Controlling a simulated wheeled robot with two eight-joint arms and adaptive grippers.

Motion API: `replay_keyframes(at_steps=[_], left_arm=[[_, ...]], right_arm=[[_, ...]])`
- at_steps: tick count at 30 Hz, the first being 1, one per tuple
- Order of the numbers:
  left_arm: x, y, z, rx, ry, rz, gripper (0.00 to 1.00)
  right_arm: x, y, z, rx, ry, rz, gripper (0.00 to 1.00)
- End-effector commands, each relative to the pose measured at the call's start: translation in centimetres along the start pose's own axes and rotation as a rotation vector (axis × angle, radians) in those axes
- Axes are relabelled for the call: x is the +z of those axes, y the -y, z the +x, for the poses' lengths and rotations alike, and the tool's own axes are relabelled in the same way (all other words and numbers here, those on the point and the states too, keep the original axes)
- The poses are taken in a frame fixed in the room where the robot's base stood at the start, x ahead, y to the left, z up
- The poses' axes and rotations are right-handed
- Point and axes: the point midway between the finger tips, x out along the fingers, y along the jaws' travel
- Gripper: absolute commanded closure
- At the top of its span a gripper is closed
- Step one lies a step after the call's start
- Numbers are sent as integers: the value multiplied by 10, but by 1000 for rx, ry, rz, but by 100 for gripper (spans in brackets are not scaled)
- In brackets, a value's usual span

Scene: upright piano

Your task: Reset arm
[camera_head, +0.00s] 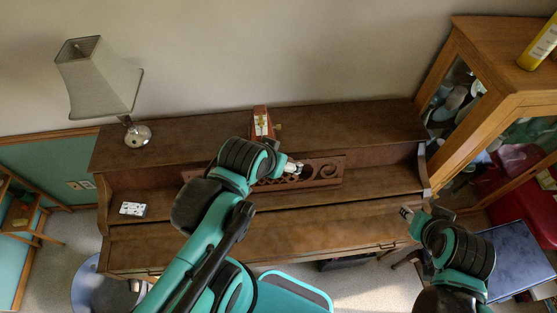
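My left arm reaches up across the middle of the piano (350,228). Its gripper (297,168) is in front of the carved music rest (322,173) and points right. Its fingers are small and partly hidden, so I cannot tell whether they are open or shut. My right gripper (406,213) is near the right end of the piano's front and points up-left. Its finger state is unclear too. I see no object in either gripper.
A lamp (98,80) and a wooden metronome (262,124) stand on the piano top. A small white item with dark dots (132,209) lies at the left of the lower ledge. A glass-fronted cabinet (500,82) with a yellow bottle (540,45) stands at the right.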

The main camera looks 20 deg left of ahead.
Motion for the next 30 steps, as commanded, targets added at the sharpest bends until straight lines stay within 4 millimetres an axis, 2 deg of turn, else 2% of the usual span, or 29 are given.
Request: replay_keyframes(at_steps=[11,17,23,30], left_arm=[[5,-2,1,4,-11,9,23],[17,-2,17,3,-11,9,23],[50,-2,65,3,-10,8,23],[101,-1,137,3,-10,8,23]], right_arm=[[0,0,0,0,0,0,60],[12,0,17,0,0,0,60],[46,0,64,0,0,0,60],[97,0,136,0,0,0,60]])
